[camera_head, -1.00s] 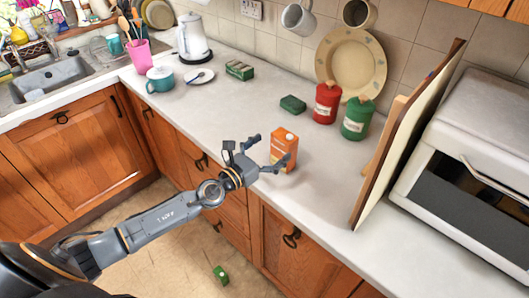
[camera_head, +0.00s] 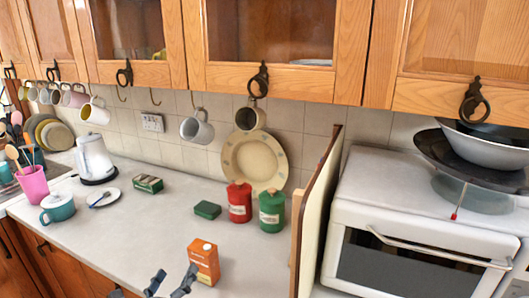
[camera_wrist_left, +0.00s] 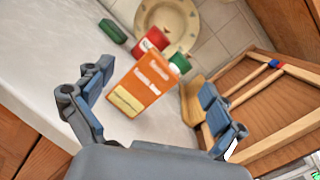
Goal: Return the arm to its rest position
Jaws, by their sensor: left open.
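My left gripper (camera_head: 171,282) shows at the bottom edge of the head view, with only its fingertips in the picture. It is open and empty. In the left wrist view its two fingers (camera_wrist_left: 160,112) are spread wide. An orange box (camera_head: 204,262) stands upright on the counter just beyond the fingertips. In the wrist view the orange box (camera_wrist_left: 142,86) appears between the fingers, apart from them as far as I can see. The rest of my left arm is out of the head view. My right gripper is not in view.
A red canister (camera_head: 239,203), a green canister (camera_head: 272,212) and a dark green block (camera_head: 208,210) stand behind the box. A board (camera_head: 317,220) leans upright before the white oven (camera_head: 420,225). Wooden cabinets (camera_head: 275,50) hang above. The counter (camera_head: 130,240) left of the box is clear.

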